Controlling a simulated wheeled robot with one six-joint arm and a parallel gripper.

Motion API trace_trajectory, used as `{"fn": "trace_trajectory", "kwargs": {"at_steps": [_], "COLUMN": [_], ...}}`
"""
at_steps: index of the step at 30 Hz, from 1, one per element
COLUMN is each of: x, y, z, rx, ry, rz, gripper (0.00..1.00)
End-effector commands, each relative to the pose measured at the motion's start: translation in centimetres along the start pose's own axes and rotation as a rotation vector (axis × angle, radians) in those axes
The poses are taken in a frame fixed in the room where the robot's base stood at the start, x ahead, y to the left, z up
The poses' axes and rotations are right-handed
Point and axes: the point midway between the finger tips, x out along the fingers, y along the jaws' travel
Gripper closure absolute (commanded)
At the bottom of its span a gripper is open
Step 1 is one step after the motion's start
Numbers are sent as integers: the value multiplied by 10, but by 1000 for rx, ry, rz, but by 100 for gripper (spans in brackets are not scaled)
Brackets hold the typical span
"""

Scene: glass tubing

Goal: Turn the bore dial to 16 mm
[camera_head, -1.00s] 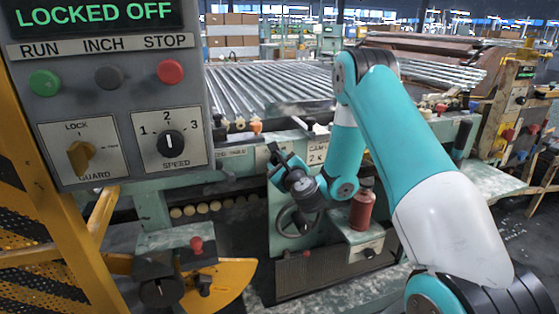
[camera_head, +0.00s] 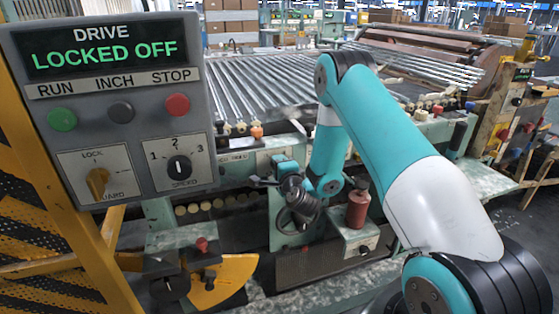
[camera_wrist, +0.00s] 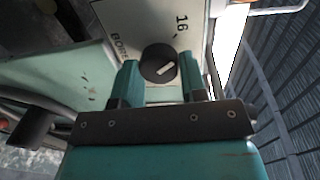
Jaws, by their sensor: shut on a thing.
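In the wrist view the bore dial (camera_wrist: 150,57) is a round black knob with a short pale mark, on a cream plate (camera_wrist: 138,25). The plate reads BORE on the left and 16 at the upper right. The pale mark lies slanted, low and right of the knob's middle. I cannot tell which value it points to. My gripper (camera_wrist: 160,75) has its teal fingers on either side of the knob, shut on it. In the head view my gripper (camera_head: 262,182) is at the machine front, pointing left; the bore dial cannot be made out there.
A grey drive panel (camera_head: 140,140) reading LOCKED OFF stands at the left, with buttons and a speed knob. Glass tubes (camera_head: 265,85) lie behind.

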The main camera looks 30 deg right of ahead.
Motion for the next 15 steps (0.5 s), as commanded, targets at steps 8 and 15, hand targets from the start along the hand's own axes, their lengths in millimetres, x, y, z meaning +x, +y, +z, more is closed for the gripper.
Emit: {"fn": "trace_trajectory", "kwargs": {"at_steps": [8,15], "x": [0,0], "y": [-2,-1], "z": [1,1], "rx": [-124,-165], "ry": [7,10], "rz": [3,2], "gripper": [84,84]}}
